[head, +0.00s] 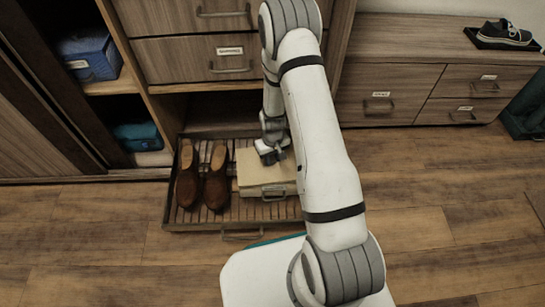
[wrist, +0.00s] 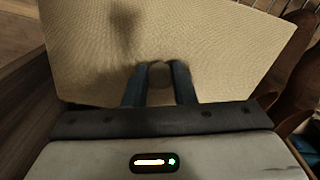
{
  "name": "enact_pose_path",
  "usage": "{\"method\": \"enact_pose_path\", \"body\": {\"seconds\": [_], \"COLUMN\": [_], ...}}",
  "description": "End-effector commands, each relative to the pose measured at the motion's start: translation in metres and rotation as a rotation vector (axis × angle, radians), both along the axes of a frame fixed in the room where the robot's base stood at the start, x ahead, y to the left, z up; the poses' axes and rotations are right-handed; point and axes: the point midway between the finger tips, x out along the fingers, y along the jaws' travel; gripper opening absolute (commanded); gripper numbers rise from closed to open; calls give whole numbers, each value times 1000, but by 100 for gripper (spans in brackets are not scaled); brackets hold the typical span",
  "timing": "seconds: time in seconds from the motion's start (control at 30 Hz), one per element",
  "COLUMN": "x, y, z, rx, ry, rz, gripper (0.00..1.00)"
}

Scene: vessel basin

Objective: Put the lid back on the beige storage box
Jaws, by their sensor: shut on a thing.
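My gripper (head: 271,157) is shut on the round knob (wrist: 160,76) of the beige lid, with one dark finger on each side of it. The lid (wrist: 215,60) is a flat, textured beige panel that fills much of the wrist view. In the head view the lid (head: 255,173) lies over the beige storage box (head: 250,191), in the drawer. The box's front shows a small handle or label. My arm covers the right part of lid and box. I cannot tell whether the lid rests on the box or hangs just above it.
The pulled-out slatted drawer (head: 172,213) also holds a pair of brown shoes (head: 215,188), close left of the box. The cabinet drawers (head: 190,55) stand above and behind. A low dresser (head: 400,85) stands at the right. The wooden floor (head: 440,220) is clear.

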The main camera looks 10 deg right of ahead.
Motion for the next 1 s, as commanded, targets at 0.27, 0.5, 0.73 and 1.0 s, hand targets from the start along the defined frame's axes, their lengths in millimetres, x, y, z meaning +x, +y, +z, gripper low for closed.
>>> {"method": "enact_pose_path", "body": {"seconds": [0.27,0.5,0.73,1.0], "x": [-5,-4,-3,-2], "y": [0,0,0,0], "z": [-6,-5,-4,-3], "rx": [0,0,0,0], "ry": [11,9,8,6], "rz": [1,0,0,0], "gripper": [43,49,61,67]}}
